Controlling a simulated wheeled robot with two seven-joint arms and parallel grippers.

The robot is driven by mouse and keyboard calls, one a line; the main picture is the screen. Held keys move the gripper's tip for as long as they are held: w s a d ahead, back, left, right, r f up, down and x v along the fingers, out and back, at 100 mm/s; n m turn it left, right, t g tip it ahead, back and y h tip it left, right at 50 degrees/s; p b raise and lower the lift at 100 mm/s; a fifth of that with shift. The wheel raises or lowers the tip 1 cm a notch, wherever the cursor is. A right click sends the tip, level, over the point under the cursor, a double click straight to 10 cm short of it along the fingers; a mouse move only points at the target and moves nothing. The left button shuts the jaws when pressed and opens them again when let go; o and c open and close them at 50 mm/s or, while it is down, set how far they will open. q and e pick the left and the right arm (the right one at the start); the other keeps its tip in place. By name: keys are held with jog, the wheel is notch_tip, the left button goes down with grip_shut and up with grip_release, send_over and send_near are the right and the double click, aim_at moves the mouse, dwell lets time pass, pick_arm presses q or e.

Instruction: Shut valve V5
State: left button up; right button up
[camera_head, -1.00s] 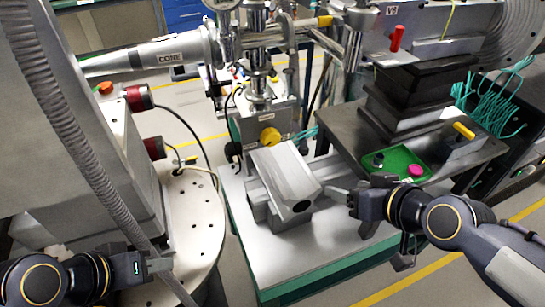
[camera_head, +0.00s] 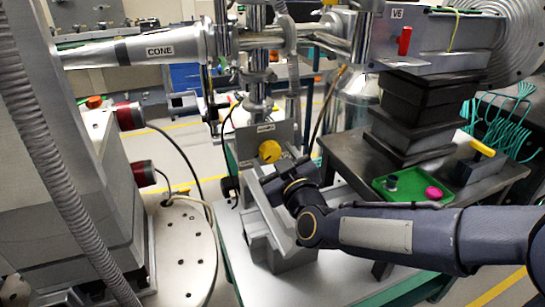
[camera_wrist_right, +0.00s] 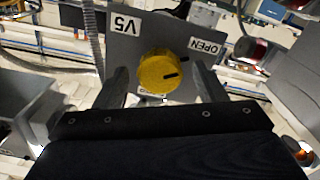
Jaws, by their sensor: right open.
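Valve V5 has a round yellow knob (camera_wrist_right: 158,70) on a grey plate (camera_wrist_right: 124,47), with the labels V5 and OPEN upside down in the right wrist view. A dark mark on the knob lies toward the right of that picture. Another label below the knob is mostly hidden. The knob also shows in the head view (camera_head: 270,151), just beyond my right gripper (camera_head: 270,172). In the wrist view my right gripper's fingers (camera_wrist_right: 160,84) are open, one on each side of the knob, with visible gaps and no clear contact. My left gripper is out of view.
A grey block (camera_head: 285,245) stands below my right forearm. A green tray (camera_head: 412,194) with a dark part and a pink piece sits on the table at right. A box labelled V6 with a red handle (camera_head: 404,40) is above it. The CONE pipe (camera_head: 140,50) crosses upper left.

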jog(key=shift+x, duration=0.9)
jog(key=c, duration=1)
